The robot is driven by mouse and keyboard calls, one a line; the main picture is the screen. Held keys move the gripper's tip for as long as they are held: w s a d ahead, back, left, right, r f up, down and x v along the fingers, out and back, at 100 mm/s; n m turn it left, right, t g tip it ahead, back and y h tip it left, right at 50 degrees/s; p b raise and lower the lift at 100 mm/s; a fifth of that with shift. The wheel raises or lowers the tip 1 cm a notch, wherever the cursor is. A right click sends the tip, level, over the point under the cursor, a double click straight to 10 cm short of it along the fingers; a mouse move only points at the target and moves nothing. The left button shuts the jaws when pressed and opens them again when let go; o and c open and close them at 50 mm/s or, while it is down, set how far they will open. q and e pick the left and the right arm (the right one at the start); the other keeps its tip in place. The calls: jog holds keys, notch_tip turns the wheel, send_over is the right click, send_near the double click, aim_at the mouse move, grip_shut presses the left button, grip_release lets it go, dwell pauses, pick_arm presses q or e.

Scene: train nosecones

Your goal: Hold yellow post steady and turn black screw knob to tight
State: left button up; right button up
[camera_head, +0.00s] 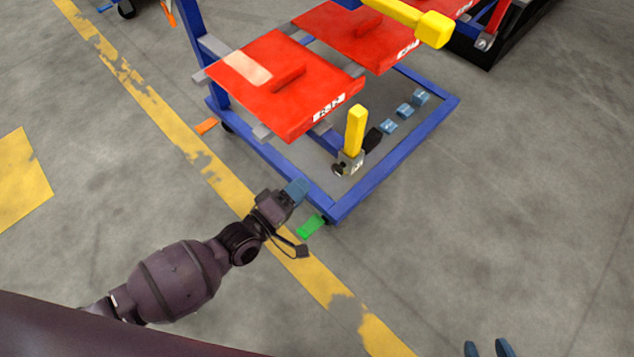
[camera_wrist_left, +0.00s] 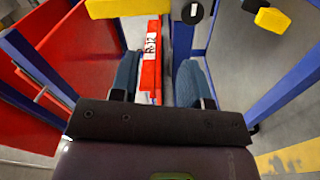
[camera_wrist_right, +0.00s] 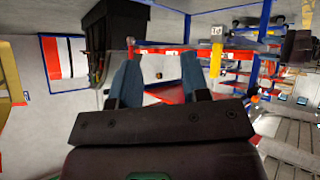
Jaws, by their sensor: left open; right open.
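In the head view, a yellow post (camera_head: 355,130) stands upright in a grey bracket (camera_head: 352,162) at the cart's near corner. A small black screw knob (camera_head: 338,169) sits low on the bracket's left side. My left gripper (camera_head: 298,188) is open, left of and nearer than the post, apart from it. In the left wrist view, its blue fingers (camera_wrist_left: 158,75) are spread, with a red panel beyond. A yellow bar and a round black part show at the top there; I cannot tell if these are the same post and knob. My right gripper (camera_head: 487,347) is open and empty at the bottom edge.
Red panels (camera_head: 280,80) overhang the blue cart frame (camera_head: 400,160) behind the post. A second yellow bar (camera_head: 410,20) juts out above. Small blue blocks (camera_head: 404,110) lie on the cart base. Open floor (camera_head: 520,200) lies to the right.

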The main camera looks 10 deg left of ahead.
jog(key=shift+w+f+b, duration=0.1)
jog(key=shift+f+b, duration=0.6)
jog(key=o, duration=0.4)
jog(key=shift+w+r+n, duration=0.1)
jog(key=shift+w+n, duration=0.1)
jog(key=shift+n, duration=0.1)
jog(key=shift+c, duration=0.2)
jog(key=w+a+r+n+t+y, duration=0.3)
jog(key=w+r+t+y, duration=0.15)
jog(key=w+r, duration=0.35)
jog(key=n+g+y, duration=0.4)
jog(key=g+y, duration=0.1)
jog(key=y, duration=0.5)
send_near(359, 139)
pick_arm(q)
jog(key=shift+n, duration=0.6)
jog(key=f, duration=0.4)
jog(key=shift+w+d+f, duration=0.2)
jog(key=shift+d+f, duration=0.1)
jog(key=shift+d, duration=0.1)
pick_arm(e)
jog(key=shift+t+h, duration=0.25)
jog(key=x, duration=1.1)
jog(key=shift+a, duration=0.3)
